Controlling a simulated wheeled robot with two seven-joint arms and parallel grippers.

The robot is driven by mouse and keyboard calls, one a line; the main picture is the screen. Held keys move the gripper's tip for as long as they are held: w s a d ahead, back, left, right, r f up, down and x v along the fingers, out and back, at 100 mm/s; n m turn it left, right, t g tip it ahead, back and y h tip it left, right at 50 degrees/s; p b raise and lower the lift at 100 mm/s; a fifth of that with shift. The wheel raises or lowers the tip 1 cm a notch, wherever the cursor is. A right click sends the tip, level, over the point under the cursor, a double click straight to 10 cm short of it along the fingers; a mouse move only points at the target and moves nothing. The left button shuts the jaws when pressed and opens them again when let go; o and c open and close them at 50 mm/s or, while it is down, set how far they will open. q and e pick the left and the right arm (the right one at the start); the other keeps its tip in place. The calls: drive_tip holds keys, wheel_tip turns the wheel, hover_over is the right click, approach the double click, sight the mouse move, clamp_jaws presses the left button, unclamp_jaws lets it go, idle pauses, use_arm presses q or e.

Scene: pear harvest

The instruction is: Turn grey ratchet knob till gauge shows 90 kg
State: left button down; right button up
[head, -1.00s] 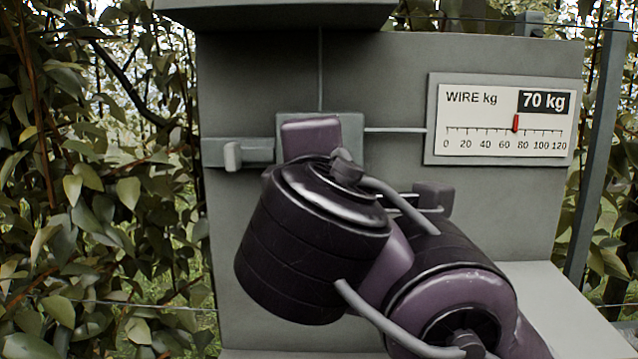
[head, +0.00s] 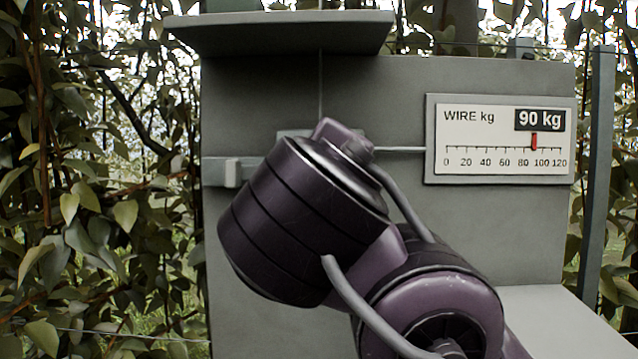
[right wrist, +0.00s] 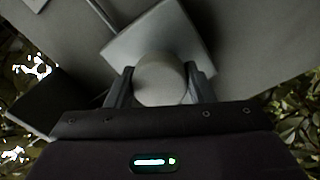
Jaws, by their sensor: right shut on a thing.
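The gauge (head: 500,138) on the grey panel reads 90 kg, and its red pointer (head: 534,141) stands at about 90 on the scale. The grey ratchet knob (right wrist: 160,80) shows in the right wrist view as a round pale cap in front of a square grey plate (right wrist: 185,35). My right gripper (right wrist: 162,88) is shut on the knob, one finger on each side. In the head view my right arm hides the knob and the gripper. My left gripper is in neither current view.
A grey panel (head: 400,85) stands behind the arm, with a ledge (head: 280,30) jutting out at its top. A grey bar (head: 220,172) sticks out at the left. Leafy branches (head: 100,220) fill the left side, and a post (head: 596,180) stands at the right.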

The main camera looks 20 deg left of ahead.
drive_tip(key=shift+f, duration=0.15)
drive_tip(key=o, duration=1)
drive_tip(key=shift+c, duration=0.2)
